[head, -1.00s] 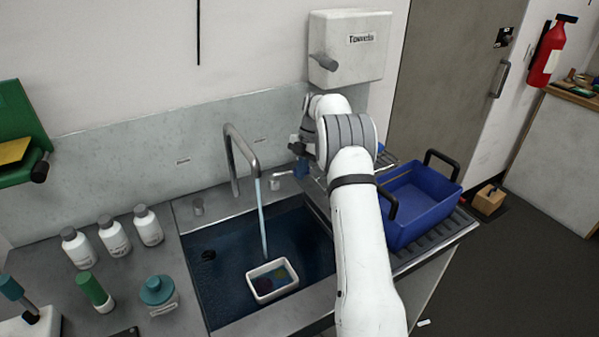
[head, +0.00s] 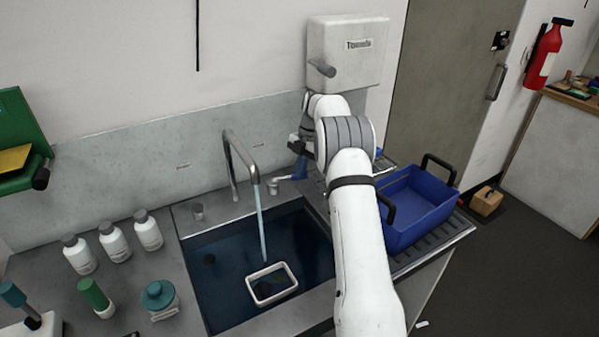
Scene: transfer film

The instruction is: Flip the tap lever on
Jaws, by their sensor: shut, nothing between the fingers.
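The steel gooseneck tap (head: 229,150) stands behind the sink, and a stream of water (head: 261,225) falls from its spout. My gripper (head: 296,147) is dark, partly hidden by my arm, and is just above the blue handle. It is shut with nothing held. I cannot tell whether it touches the lever. The sink (head: 212,300) holds dark blue water, with a white-rimmed tray (head: 272,301) under the stream.
A blue crate (head: 425,205) stands on the ridged drainer right of my arm. A towel dispenser (head: 348,55) hangs on the wall above. White bottles (head: 114,243), a teal-capped jar (head: 159,299) and a green-topped item (head: 95,297) stand on the left counter.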

